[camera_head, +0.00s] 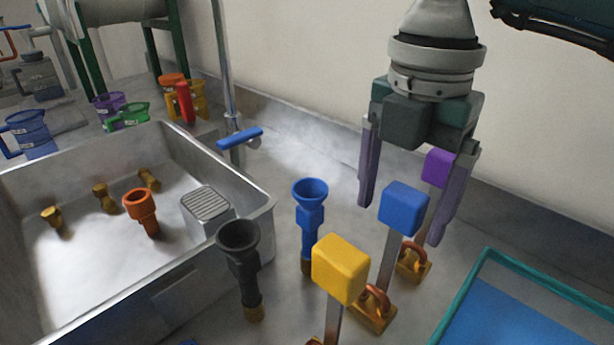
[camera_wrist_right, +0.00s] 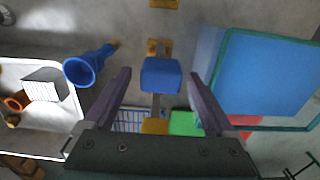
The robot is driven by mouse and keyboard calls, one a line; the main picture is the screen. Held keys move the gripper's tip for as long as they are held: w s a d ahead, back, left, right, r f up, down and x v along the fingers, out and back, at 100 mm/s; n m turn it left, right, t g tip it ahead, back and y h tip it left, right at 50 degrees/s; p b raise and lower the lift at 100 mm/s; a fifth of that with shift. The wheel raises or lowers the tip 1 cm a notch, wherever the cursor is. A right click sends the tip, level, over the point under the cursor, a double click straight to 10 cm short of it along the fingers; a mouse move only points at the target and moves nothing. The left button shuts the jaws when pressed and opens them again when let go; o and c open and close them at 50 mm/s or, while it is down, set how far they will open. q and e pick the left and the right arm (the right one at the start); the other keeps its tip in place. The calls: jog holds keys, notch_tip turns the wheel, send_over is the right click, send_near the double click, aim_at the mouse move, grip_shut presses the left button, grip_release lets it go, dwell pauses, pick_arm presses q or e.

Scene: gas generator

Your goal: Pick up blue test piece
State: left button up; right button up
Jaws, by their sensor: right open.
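The blue test piece (camera_head: 404,208) is a blue block on top of an upright flat metal strip with an orange-brown base. It also shows in the right wrist view (camera_wrist_right: 161,75). My right gripper (camera_head: 400,223) points down from above, open, with one purple finger on each side of the blue block in the picture. In the wrist view the block appears between the fingertips, with gaps on both sides. I cannot tell whether the fingertips are level with it. My left gripper is out of view.
A yellow block (camera_head: 341,268) on a similar strip stands in front, and a purple block (camera_head: 438,167) behind. A blue funnel piece (camera_head: 311,190) and a black one (camera_head: 238,236) stand left. A metal sink (camera_head: 255,205) is further left, a teal-rimmed blue tray (camera_head: 468,287) at right.

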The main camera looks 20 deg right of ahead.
jog(key=shift+f, duration=0.2)
grip_shut()
dwell(0.6)
